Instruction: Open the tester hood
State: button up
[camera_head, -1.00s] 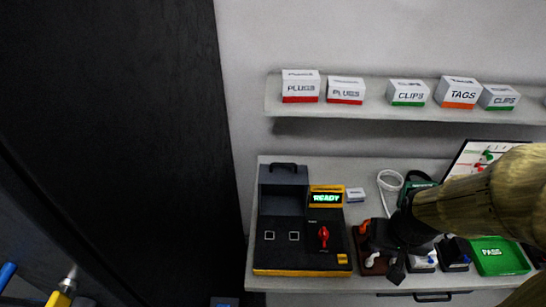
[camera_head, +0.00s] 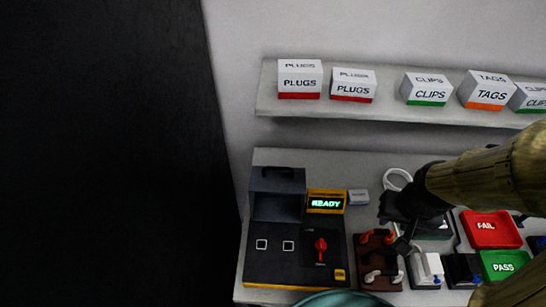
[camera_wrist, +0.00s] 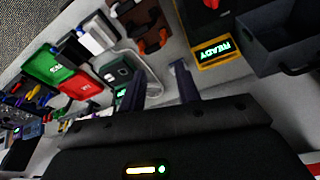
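The tester (camera_head: 295,268) is a black box with a yellow front edge, two square sockets, a red knob and a lit READY display (camera_head: 326,203). Its dark grey hood (camera_head: 277,181), with a black handle on top, is at the tester's back left. The hood looks raised, with both sockets uncovered. In the wrist view the hood (camera_wrist: 275,40) is at the upper right, and the display (camera_wrist: 214,52) is left of it. My gripper (camera_head: 405,238) is right of the tester, above the bench and apart from the hood. Its two fingers (camera_wrist: 160,77) are spread with nothing between them.
A brown rack (camera_head: 378,282) with orange and white plugs stands right of the tester. Red FAIL (camera_head: 491,229) and green PASS (camera_head: 503,265) trays lie farther right. A shelf (camera_head: 390,112) with labelled boxes hangs above. A teal rounded thing (camera_head: 345,299) shows at the bottom edge.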

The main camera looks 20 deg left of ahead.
notch_tip(320, 180, up, 12)
jog(key=f+n+h+p, duration=0.1)
jog(key=n+h+p, duration=0.3)
jog(key=n+p, duration=1.15)
send_over(271, 168)
jog(key=s+a+b, duration=0.3)
jog(key=a+b, duration=0.3)
jog(key=a, duration=0.1)
jog(key=n, duration=0.5)
jog(key=shift+w+d+r+g, duration=0.2)
jog(key=shift+d+g, duration=0.1)
jog(key=shift+d, duration=0.1)
jog(key=p+x, duration=0.7)
jog(key=x, duration=1)
jog(key=shift+s+d+f, duration=0.1)
jog(key=shift+d+f, duration=0.05)
